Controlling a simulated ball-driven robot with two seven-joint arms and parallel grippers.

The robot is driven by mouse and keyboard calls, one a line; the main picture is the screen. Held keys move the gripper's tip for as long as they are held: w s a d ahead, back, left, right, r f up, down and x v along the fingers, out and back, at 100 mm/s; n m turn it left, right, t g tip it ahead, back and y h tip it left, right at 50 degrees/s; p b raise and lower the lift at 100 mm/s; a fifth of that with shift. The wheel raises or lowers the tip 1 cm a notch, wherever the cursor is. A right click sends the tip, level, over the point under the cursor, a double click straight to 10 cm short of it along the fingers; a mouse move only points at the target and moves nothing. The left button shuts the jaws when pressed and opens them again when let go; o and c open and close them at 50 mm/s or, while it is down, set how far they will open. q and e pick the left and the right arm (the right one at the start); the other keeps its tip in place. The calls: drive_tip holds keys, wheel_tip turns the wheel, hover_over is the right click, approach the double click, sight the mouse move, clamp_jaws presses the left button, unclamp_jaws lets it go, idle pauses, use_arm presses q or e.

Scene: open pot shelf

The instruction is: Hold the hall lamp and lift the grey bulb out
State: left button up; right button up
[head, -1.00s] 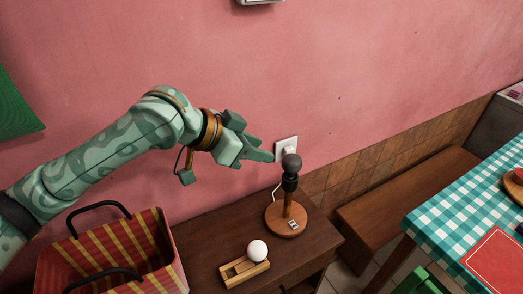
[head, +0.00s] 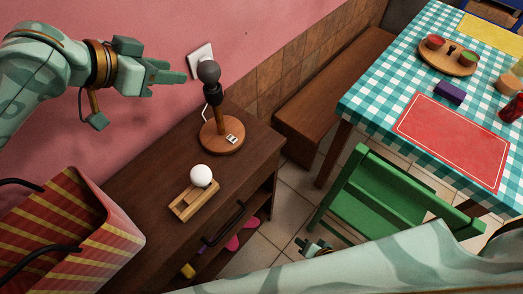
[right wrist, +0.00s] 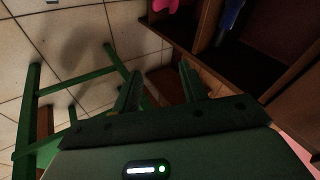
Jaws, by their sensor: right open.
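The hall lamp (head: 222,138) stands upright on the dark wooden cabinet, with a round wooden base, a stem and a black socket. The grey bulb (head: 209,72) sits in the socket at its top. My left gripper (head: 182,75) is level with the bulb, just to its left, pointing at it. Whether its fingers are apart is unclear from this side. My right gripper (head: 306,244) is low beside the cabinet, far from the lamp. In the right wrist view, its fingers (right wrist: 160,82) are apart with nothing between them.
A white bulb (head: 201,176) rests on a wooden holder (head: 193,203) in front of the lamp. A green chair (head: 385,205) and a checked table (head: 380,85) are at the right. The cabinet's shelf (right wrist: 235,60) is open.

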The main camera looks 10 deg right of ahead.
drive_tip(key=w+a+r+m+t+y, duration=0.1)
drive_tip(key=w+a+r+m+t, duration=0.2)
drive_tip(key=w+r+m, duration=0.45)
drive_tip(key=m+t+y, duration=0.3)
drive_tip(key=m+t, duration=0.2)
drive_tip(key=m, duration=0.5)
approach(220, 115)
drive_tip(key=s+d+f, duration=0.4)
drive_tip(key=d+f, duration=0.2)
drive_tip(key=f, duration=0.3)
drive_tip(key=a+r+m+t+y, duration=0.1)
drive_tip(key=a+r+m+t, duration=0.1)
drive_tip(key=a+r+m, duration=0.4)
drive_tip(key=shift+n, duration=0.35)
drive_tip(key=x, duration=0.5)
drive_tip(key=d+x, duration=0.1)
drive_tip(key=x, duration=0.3)
drive_tip(key=r+x, duration=0.1)
drive_tip(key=x, duration=0.4)
drive_tip(key=shift+w+d, duration=0.15)
drive_tip(key=shift+w, duration=0.45)
clamp_jaws()
